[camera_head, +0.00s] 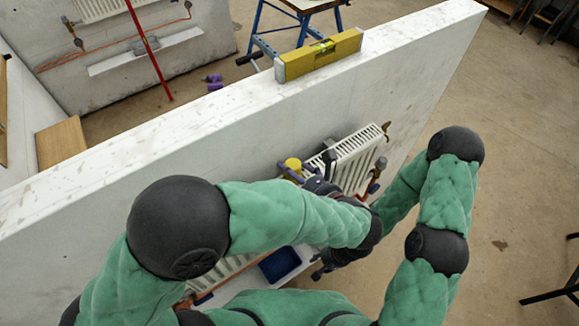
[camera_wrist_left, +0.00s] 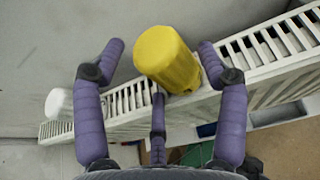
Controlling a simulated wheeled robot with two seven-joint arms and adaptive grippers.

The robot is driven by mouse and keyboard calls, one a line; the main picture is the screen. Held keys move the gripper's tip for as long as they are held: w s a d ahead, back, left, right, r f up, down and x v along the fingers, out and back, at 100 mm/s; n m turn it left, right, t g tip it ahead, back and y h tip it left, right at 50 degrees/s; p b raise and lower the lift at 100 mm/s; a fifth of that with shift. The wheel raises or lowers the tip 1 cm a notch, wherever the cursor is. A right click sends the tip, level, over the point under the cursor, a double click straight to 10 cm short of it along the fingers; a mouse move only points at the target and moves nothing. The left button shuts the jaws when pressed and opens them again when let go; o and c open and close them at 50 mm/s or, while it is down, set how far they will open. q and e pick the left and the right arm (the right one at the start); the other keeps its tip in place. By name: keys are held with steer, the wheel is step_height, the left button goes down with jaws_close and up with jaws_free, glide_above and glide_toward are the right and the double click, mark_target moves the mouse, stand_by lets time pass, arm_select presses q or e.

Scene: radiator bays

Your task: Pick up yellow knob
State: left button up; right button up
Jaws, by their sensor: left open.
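The yellow knob (camera_head: 292,164) is at the radiator on the near side of the white partition wall. In the left wrist view the yellow knob (camera_wrist_left: 168,58) stands up large between the spread purple fingers of my left gripper (camera_wrist_left: 161,48). The fingers are open, one to each side, with a third finger below; the right fingertip looks very close to the knob, and contact cannot be told. In the head view my left gripper (camera_head: 298,171) is partly hidden by its own arm. My right gripper (camera_head: 319,272) is low, mostly hidden behind the left arm, and its jaws cannot be made out.
The white radiator (camera_head: 358,155) runs along the wall, with a valve and copper pipe at its right end. A white knob (camera_wrist_left: 59,103) is at the left in the wrist view. A yellow level (camera_head: 318,57) lies on the wall top. A blue tray (camera_head: 279,264) is below.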

arm_select(q)
steer(key=shift+s+d+r, duration=0.1)
steer(key=shift+s+d, duration=0.05)
steer(key=shift+s, duration=0.1)
steer(key=shift+c, duration=0.9)
steer(key=c, duration=0.4)
steer(key=shift+w, duration=0.2)
steer(key=c, duration=0.5)
steer(key=shift+s, duration=0.1)
steer(key=shift+c, duration=0.6)
